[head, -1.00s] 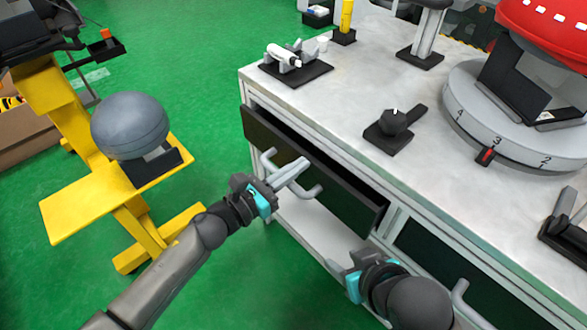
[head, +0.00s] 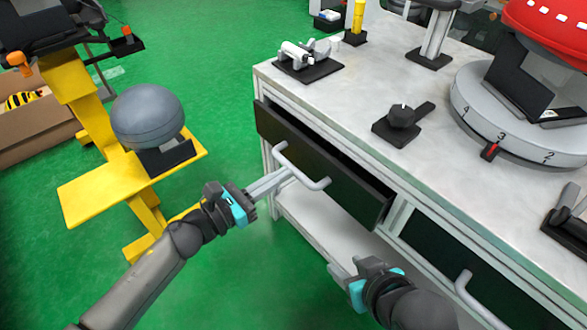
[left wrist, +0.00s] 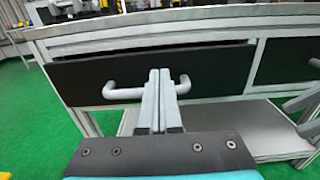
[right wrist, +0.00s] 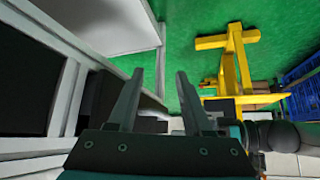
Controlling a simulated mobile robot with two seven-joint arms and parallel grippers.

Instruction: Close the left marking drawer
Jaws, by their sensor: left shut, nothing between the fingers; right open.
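The left marking drawer (head: 345,181) has a black front and stands partly out from the bench, with a dark gap above it. Its light grey bar handle (head: 313,182) also shows in the left wrist view (left wrist: 122,93). My left gripper (head: 287,175) is shut and empty, its fingertips at the handle's outer side. In the left wrist view the fingers (left wrist: 160,74) cover the middle of the handle; I cannot tell whether they touch it. My right gripper (head: 336,274) is open and empty, low in front of the bench, and shows in the right wrist view (right wrist: 156,82).
A second black drawer (head: 440,262) with its own handle (head: 464,285) sits to the right. The bench top (head: 350,95) carries a black knob (head: 403,118) and a numbered dial (head: 475,130). A yellow stand (head: 88,192) with a grey dome is at left. Green floor lies between.

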